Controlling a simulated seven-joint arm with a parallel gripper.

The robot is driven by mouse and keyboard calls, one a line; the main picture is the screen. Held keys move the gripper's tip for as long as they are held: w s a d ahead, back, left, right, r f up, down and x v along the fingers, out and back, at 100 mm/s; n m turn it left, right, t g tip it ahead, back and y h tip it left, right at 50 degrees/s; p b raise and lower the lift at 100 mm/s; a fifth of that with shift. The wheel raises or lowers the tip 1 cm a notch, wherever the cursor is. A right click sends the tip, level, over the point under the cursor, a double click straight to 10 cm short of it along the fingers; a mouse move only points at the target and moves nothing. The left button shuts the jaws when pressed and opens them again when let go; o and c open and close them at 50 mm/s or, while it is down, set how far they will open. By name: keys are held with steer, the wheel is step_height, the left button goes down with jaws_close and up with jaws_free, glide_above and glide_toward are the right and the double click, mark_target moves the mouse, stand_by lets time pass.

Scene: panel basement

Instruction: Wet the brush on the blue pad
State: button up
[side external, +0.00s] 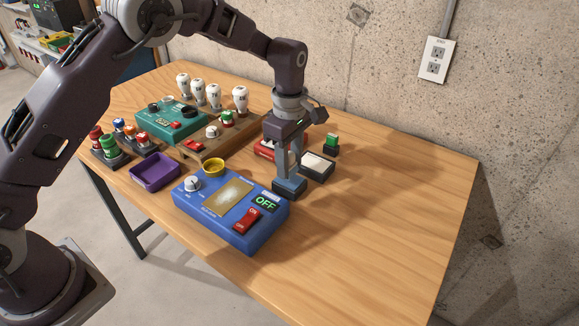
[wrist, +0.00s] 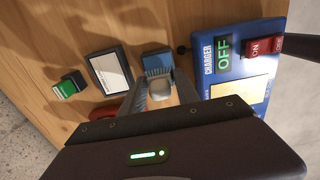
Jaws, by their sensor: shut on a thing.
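My gripper (side external: 288,178) is shut on a small pale grey piece, which looks like the brush (wrist: 159,88), between its fingertips in the wrist view. Any bristles are hidden. The blue pad (wrist: 157,63) has a dark base and lies just beyond the fingertips in the wrist view. In the side view the fingers come down right at the pad (side external: 289,188), beside the blue charger box. I cannot tell whether the brush touches the pad.
The blue charger (side external: 230,208) reads OFF and has a red switch. A white pad in a dark tray (side external: 316,167), a red item (side external: 264,149) and a green block (side external: 331,141) stand nearby. A purple tray (side external: 155,172) is left. The table's right side is clear.

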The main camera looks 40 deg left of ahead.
mark_target(290, 153)
steer(key=shift+r, duration=2.45)
